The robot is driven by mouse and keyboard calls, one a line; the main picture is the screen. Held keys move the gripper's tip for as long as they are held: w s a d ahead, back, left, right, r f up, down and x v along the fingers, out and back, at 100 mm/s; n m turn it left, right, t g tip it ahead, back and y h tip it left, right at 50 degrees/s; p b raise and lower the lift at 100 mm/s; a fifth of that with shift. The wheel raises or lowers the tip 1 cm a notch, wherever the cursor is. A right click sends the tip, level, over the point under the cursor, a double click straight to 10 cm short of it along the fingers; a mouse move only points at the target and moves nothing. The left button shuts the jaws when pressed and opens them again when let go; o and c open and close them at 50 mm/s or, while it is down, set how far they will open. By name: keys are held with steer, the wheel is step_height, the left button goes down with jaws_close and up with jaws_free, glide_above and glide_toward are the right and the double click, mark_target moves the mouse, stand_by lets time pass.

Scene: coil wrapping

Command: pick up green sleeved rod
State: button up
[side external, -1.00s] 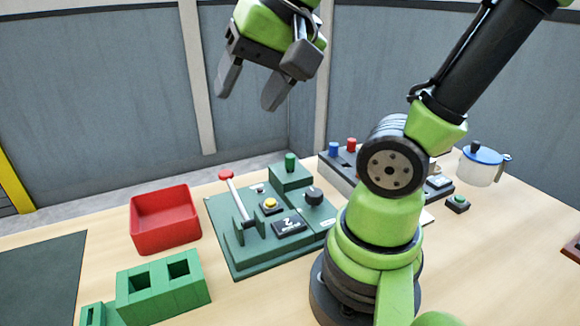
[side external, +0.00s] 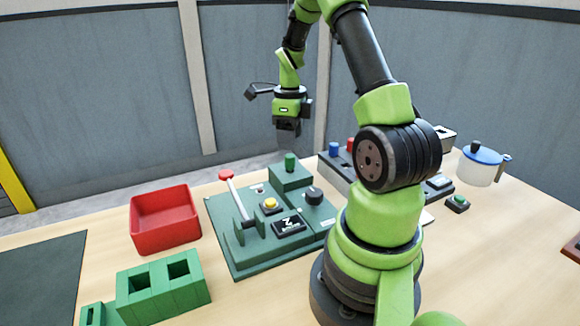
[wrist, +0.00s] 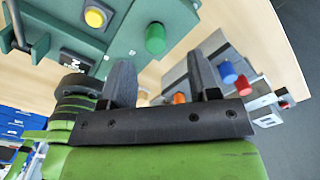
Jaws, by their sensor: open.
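The green sleeved rod (side external: 290,162) stands upright in a raised block at the back of the green machine panel (side external: 240,262). In the wrist view the rod (wrist: 155,38) shows as a short green cylinder beyond the fingertips, in line with the space between them. My gripper (side external: 287,132) points down above the rod, with a clear gap between them. In the wrist view my gripper (wrist: 163,72) has its two dark fingers apart with nothing between them. The rod's lower part is hidden in its block.
The panel carries a red-knobbed lever (side external: 232,190), a yellow button (side external: 270,204) and a black knob (side external: 313,195). To its right is a grey rack with blue (side external: 334,149) and red (side external: 351,145) rods. A red bin (side external: 165,222) stands left.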

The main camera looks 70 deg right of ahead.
mark_target(290, 156)
steer(key=f, duration=0.6)
steer(key=shift+a+f, duration=0.3)
steer(key=c, duration=1)
steer(key=shift+r, duration=5.05)
steer(key=shift+c, duration=0.2)
